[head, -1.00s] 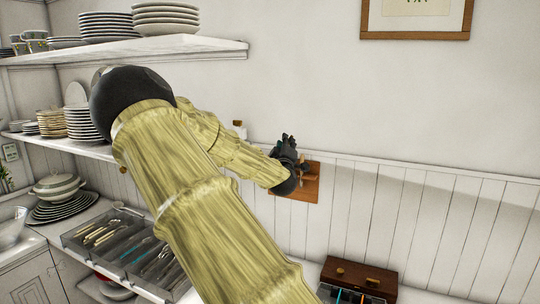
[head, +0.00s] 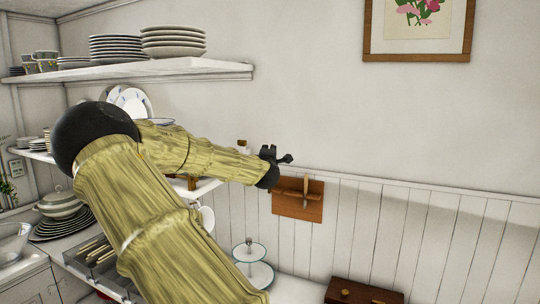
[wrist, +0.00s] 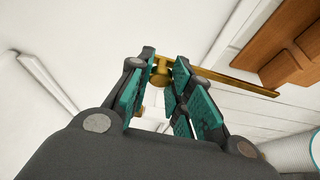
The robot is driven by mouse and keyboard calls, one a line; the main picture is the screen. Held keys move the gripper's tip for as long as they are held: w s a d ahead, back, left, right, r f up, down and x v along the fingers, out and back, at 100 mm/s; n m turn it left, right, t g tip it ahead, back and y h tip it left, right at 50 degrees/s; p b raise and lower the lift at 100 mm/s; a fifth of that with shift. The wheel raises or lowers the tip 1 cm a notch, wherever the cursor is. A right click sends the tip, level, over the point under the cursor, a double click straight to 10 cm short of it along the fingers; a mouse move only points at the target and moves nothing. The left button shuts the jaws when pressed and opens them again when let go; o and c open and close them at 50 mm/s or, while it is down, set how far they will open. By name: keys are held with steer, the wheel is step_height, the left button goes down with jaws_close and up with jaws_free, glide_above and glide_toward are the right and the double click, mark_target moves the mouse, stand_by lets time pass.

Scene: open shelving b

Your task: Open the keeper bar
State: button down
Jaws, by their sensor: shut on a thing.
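The keeper bar (wrist: 225,83) is a slim brass bar with a round knob at one end. In the wrist view it runs from between my fingers to the right, towards a wooden wall plate (wrist: 287,45). My gripper (wrist: 160,75) is shut on its knob end, with teal pads on both sides. In the head view, my gripper (head: 279,156) is up and left of the wooden plate (head: 290,211) on the wall. A light upright piece (head: 306,187) stands out from that plate. The bar's grip end is hidden behind my gripper there.
Open shelves with stacked plates (head: 173,42) are on the left. A tiered stand (head: 256,275) and a wooden box (head: 362,293) are below. A framed picture (head: 418,58) hangs above right. The wall in front is otherwise clear.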

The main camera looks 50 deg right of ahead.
stand_by(0.3)
steer(key=c, duration=1.3)
jaws_free()
steer(key=shift+w, duration=0.1)
steer(key=shift+a, duration=0.1)
steer(key=v, duration=1.2)
